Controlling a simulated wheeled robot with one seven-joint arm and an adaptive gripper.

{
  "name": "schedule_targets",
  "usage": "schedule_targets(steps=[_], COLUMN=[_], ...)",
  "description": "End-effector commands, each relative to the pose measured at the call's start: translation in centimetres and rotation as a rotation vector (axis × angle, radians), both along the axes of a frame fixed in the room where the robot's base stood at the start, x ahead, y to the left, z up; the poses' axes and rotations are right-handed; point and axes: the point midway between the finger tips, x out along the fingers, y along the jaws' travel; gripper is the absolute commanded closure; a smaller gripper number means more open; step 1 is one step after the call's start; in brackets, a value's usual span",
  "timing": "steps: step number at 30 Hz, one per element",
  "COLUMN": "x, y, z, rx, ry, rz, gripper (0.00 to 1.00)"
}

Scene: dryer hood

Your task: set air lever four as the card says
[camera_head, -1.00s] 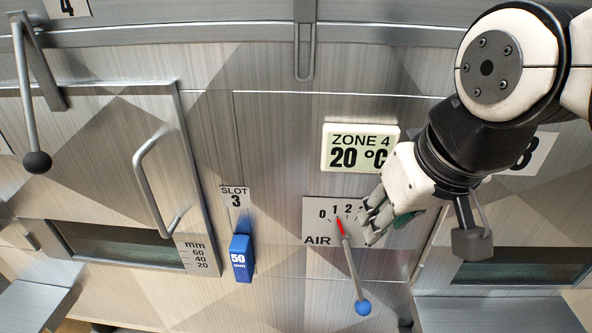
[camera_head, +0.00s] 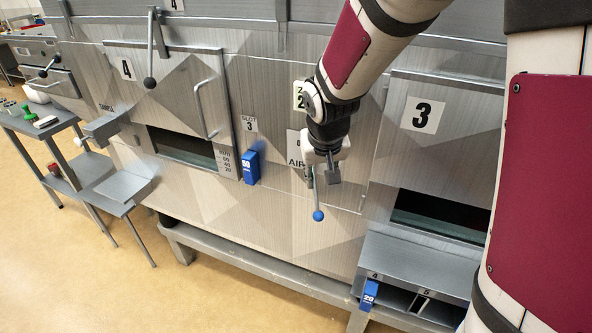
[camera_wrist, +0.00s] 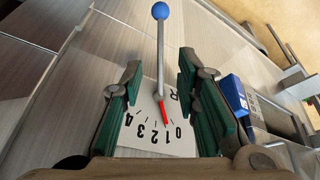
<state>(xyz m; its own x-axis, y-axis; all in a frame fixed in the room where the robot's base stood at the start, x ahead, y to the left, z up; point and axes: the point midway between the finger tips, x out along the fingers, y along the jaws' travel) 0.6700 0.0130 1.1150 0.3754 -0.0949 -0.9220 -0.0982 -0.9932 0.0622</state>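The air lever (camera_head: 317,198) has a thin grey rod, a blue ball and a red pointer. Its ball hangs low in the head view. In the wrist view the ball (camera_wrist: 160,11) is at the top and the red pointer (camera_wrist: 165,113) lies near the 0 and 1 marks of the white air scale (camera_wrist: 152,137). The scale (camera_head: 294,150) is mostly hidden by my arm in the head view. My gripper (camera_wrist: 160,68) is open, with a green-padded finger on each side of the rod and gaps on both sides. No instruction card is readable.
A blue 50 mm slot block (camera_head: 251,168) sits left of the lever and shows in the wrist view (camera_wrist: 236,95). The zone plate (camera_head: 299,96) is partly covered by my arm. Door 4 with its handle (camera_head: 203,110) is left; panel 3 (camera_head: 422,114) is right. A side table (camera_head: 45,128) stands far left.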

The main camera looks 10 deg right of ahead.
Motion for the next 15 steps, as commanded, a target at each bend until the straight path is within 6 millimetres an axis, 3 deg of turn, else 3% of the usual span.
schedule_targets(steps=[5, 15], x=[0.6, 2.9], y=[-0.2, -0.8], z=[-1.4, -7.3], rx=[-0.002, -0.003], ry=[0.002, 0.004], rz=[-0.002, -0.004], gripper=[0.71, 0.71])
